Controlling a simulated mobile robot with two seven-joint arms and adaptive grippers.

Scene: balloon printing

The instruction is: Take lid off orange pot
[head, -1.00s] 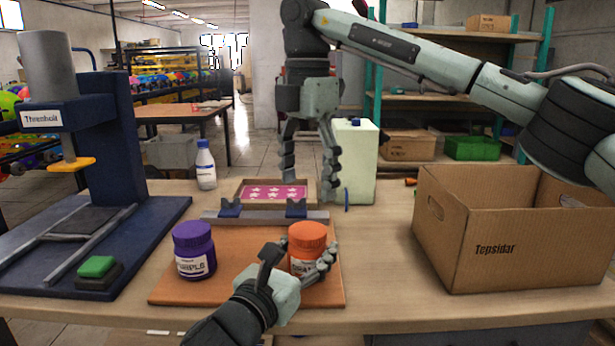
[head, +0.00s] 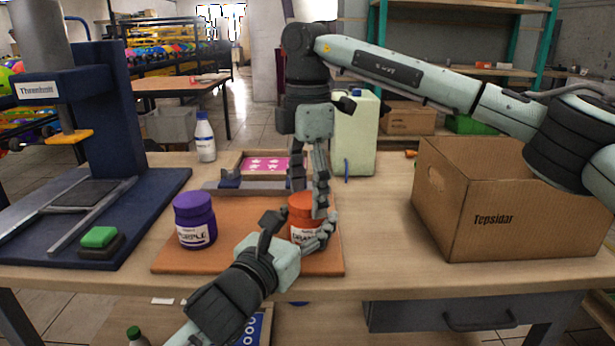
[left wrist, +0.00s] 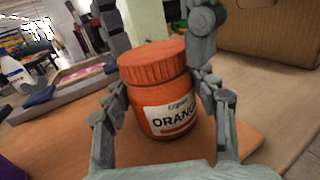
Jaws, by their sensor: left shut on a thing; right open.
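The orange pot (head: 304,236) stands upright on the brown board (head: 240,262), and its orange lid (head: 300,201) is on it. My left gripper (head: 298,232) is shut around the pot's body. In the left wrist view the pot (left wrist: 165,105) stands between my left fingers, its label facing the camera and the lid (left wrist: 152,62) on top. My right gripper (head: 308,192) points down at the lid from above, its fingers open and on either side of the lid; contact is hard to tell. Its fingers also show behind the lid in the left wrist view.
A purple pot (head: 194,220) stands left on the board. Behind are a pink star-patterned plate (head: 264,165) in a wooden frame and a pale green canister (head: 356,140). A cardboard box (head: 490,220) is at right, a blue press (head: 110,120) at left.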

